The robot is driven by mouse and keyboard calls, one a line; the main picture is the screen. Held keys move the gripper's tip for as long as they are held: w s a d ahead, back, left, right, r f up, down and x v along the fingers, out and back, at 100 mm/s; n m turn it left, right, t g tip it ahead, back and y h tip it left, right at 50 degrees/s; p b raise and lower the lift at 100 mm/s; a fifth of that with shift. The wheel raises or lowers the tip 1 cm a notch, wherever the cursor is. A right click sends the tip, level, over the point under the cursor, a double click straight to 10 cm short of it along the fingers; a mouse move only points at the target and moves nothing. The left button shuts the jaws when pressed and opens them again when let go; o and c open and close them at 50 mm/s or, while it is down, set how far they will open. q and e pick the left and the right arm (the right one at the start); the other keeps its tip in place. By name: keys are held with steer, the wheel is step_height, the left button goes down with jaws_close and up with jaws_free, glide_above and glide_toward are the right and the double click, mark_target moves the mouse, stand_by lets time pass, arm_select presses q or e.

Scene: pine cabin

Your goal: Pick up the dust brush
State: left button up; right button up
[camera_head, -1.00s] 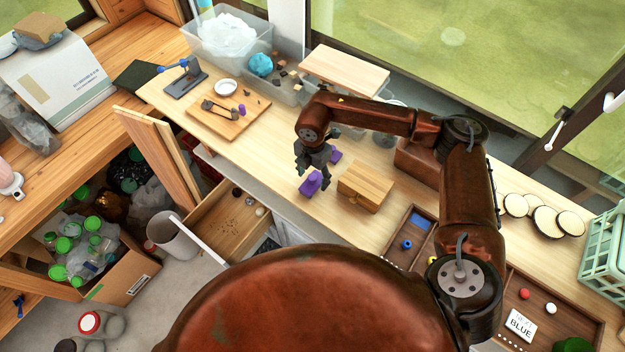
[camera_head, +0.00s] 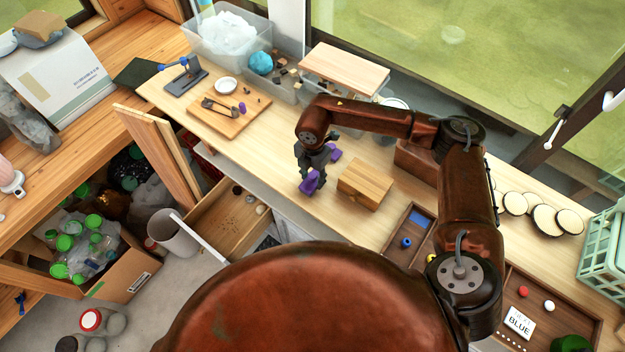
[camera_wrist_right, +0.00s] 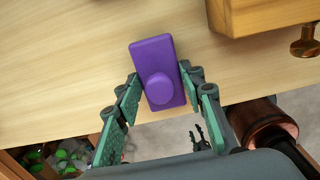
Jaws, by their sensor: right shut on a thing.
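The dust brush appears to be the purple rectangular block with a round knob (camera_wrist_right: 157,70). It also shows in the head view (camera_head: 309,183) near the table's front edge. My right gripper (camera_head: 313,181) points down over it. In the right wrist view the green-padded fingers (camera_wrist_right: 163,84) are shut on the block, one on each side of its knob end. I cannot tell whether the block touches the table.
A wooden box with a knob (camera_head: 365,185) stands just right of the gripper. A second purple piece (camera_head: 334,154) lies behind it. A cutting board (camera_head: 229,116) lies to the left. An open drawer (camera_head: 232,222) is below the table's front edge.

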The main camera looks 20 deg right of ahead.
steer(key=shift+c, duration=0.7)
steer(key=shift+r, duration=0.2)
steer(key=shift+r+b, duration=0.6)
steer(key=shift+r, duration=0.05)
steer(key=a+r, duration=0.1)
steer(key=r, duration=0.1)
steer(key=s+a+r+b, duration=0.1)
steer(key=r, duration=0.1)
steer(key=s+a+r+b, duration=0.1)
steer(key=r, duration=0.1)
steer(key=shift+s+a+r, duration=0.25)
steer(key=shift+a, duration=0.15)
steer(key=s+a+r+b, duration=0.2)
steer(key=s+a+r, duration=0.3)
steer(key=a, duration=0.2)
steer(key=shift+s+a+b, duration=0.3)
steer(key=shift+s+b, duration=0.05)
